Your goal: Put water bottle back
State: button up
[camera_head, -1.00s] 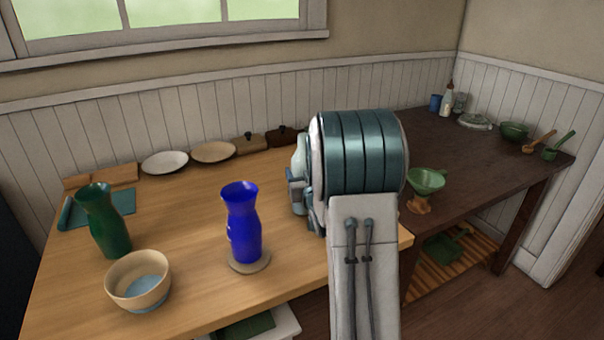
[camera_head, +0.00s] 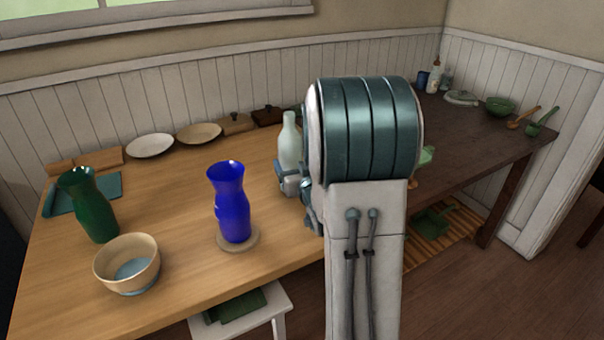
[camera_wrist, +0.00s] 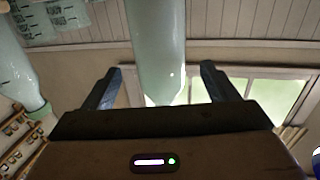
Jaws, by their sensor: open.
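A pale, whitish-green bottle (camera_head: 290,143) stands upright on the light wooden table, partly hidden by my arm. I take it as the water bottle. My gripper (camera_head: 290,184) is low at this bottle, mostly hidden behind my arm in the head view. In the wrist view my gripper (camera_wrist: 160,70) is open, and the pale bottle (camera_wrist: 158,35) shows between its two fingers. Gaps show on both sides of the bottle there. Whether the bottle is fully between the fingers or just beyond them, I cannot tell.
A blue vase (camera_head: 230,205) stands on a round coaster (camera_head: 238,240) left of my gripper. A green vase (camera_head: 90,208) and a bowl (camera_head: 127,265) are farther left. Plates (camera_head: 150,146) line the back. A dark table (camera_head: 470,135) adjoins on the right.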

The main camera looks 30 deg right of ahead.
jog(key=s+a+f+g, duration=0.1)
jog(key=s, duration=0.1)
jog(key=s+a+f+g, duration=0.1)
jog(key=s+a+g, duration=0.1)
jog(key=s, duration=0.1)
jog(key=s+a+f+g, duration=0.1)
jog(key=s+a+g, duration=0.1)
jog(key=shift+s, duration=0.25)
jog(key=s+a+g, duration=0.1)
jog(key=s+a+f+g, duration=0.1)
jog(key=s, duration=0.1)
jog(key=s+a+g+y, duration=0.1)
jog(key=s+a+g, duration=0.1)
jog(key=shift+f, duration=0.4)
jog(key=s+a+n+g+y, duration=0.1)
jog(key=s+a+g, duration=0.2)
jog(key=s, duration=0.4)
jog(key=s+a+g, duration=0.4)
jog(key=s+a, duration=0.1)
jog(key=s, duration=0.3)
jog(key=shift+r+n+y, duration=0.15)
jog(key=shift+n+y, duration=0.25)
jog(key=shift+s, duration=0.1)
notch_tip(320, 180, up, 19)
jog(key=t+p, duration=0.1)
jog(key=p, duration=1.5)
jog(key=shift+a+f+p, duration=0.15)
jog(key=shift+f+p, duration=0.05)
jog(key=shift+p, duration=0.15)
